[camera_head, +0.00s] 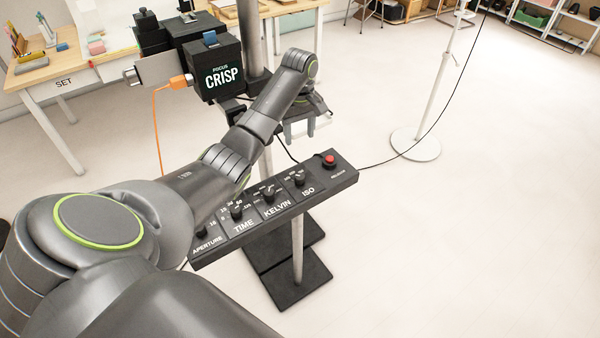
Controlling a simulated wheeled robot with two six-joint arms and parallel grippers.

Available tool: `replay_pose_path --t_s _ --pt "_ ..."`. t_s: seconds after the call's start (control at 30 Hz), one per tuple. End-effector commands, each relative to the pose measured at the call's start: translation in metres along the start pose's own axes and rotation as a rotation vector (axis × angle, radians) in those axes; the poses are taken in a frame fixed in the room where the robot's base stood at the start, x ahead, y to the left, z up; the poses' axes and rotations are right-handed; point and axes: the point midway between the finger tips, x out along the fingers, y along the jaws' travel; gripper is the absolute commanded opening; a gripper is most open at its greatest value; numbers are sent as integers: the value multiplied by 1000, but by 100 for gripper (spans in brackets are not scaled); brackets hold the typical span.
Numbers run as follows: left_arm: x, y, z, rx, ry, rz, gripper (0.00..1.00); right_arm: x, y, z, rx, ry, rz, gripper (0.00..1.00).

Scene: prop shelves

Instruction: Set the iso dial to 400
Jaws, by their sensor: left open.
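The black control panel (230,243) is a slanted bar on a stand, with several dials in a row. The ISO dial (299,179) is a small black knob near its right end, above the white ISO label. Its small scale marks are too fine to read, so I cannot tell its setting. My left arm crosses the picture from the lower left, hiding part of the panel's left side. My left gripper (300,134) points down, open and empty, behind and above the panel near the ISO dial, apart from it. My right gripper is not in view.
The Kelvin dial (268,193), time dial (236,211) and aperture dial (202,231) sit left of ISO; a red button (329,160) is to its right. A black camera box (213,75) reading FOCUS CRISP stands behind. The floor to the right is clear around a white stand (416,144).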

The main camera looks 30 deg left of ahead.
Motion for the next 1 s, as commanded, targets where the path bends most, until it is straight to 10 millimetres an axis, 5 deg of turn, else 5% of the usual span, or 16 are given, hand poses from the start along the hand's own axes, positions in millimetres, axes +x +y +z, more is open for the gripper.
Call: replay_pose_path --t_s 0.27,1.0 --pt "8 3 -2 -28 -12 -4 51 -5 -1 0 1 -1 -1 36" --pt "148 3 -2 -24 -9 -2 51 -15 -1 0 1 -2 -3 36"
